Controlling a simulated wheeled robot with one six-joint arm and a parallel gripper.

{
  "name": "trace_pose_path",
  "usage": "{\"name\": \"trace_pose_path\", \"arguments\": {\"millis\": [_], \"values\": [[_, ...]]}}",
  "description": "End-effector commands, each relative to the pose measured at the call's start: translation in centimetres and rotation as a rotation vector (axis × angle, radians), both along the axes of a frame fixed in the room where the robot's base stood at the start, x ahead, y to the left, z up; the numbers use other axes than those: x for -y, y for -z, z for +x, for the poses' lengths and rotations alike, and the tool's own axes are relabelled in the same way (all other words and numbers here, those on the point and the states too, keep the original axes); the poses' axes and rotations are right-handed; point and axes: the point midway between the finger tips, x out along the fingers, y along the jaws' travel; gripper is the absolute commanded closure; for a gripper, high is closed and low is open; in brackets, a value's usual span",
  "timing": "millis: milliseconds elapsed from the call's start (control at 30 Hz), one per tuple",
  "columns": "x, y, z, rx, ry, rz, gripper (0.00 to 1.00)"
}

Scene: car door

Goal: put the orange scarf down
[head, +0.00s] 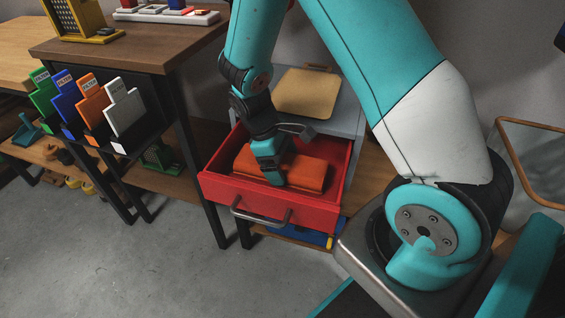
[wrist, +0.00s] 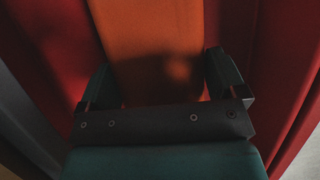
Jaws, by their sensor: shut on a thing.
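The orange scarf (head: 307,174) is a folded block lying inside the open red drawer (head: 250,205). My gripper (head: 272,177) reaches down into the drawer and is shut on the scarf near its middle. In the wrist view the scarf (wrist: 155,45) runs between the two fingers of my gripper (wrist: 165,85), with the drawer's red walls (wrist: 275,60) on both sides. The scarf seems low in the drawer; whether it touches the drawer's bottom is hidden.
The drawer has a grey handle (head: 260,213) at its front. A tan board (head: 306,93) lies on the cabinet above. A dark wooden table (head: 130,45) with a rack of coloured filter cards (head: 85,105) stands to the left. Grey floor (head: 120,260) is clear in front.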

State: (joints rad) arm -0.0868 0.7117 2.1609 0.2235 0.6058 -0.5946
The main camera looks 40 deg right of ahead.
Motion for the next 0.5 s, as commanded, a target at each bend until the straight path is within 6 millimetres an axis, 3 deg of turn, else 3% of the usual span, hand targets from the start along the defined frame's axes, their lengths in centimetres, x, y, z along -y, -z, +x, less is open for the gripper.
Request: {"name": "trace_pose_path", "arguments": {"millis": [100, 133, 167, 367, 500], "values": [[0.0, 0.4, 0.0, -0.001, 0.000, -0.001, 0.37], [0.0, 0.3, 0.0, 0.000, 0.000, 0.000, 0.03], [0.0, 0.3, 0.0, 0.000, 0.000, 0.000, 0.00], [0.0, 0.2, 0.0, 0.000, 0.000, 0.000, 0.00], [-0.1, -0.9, 0.3, 0.003, -0.001, 0.000, 0.00]]}}
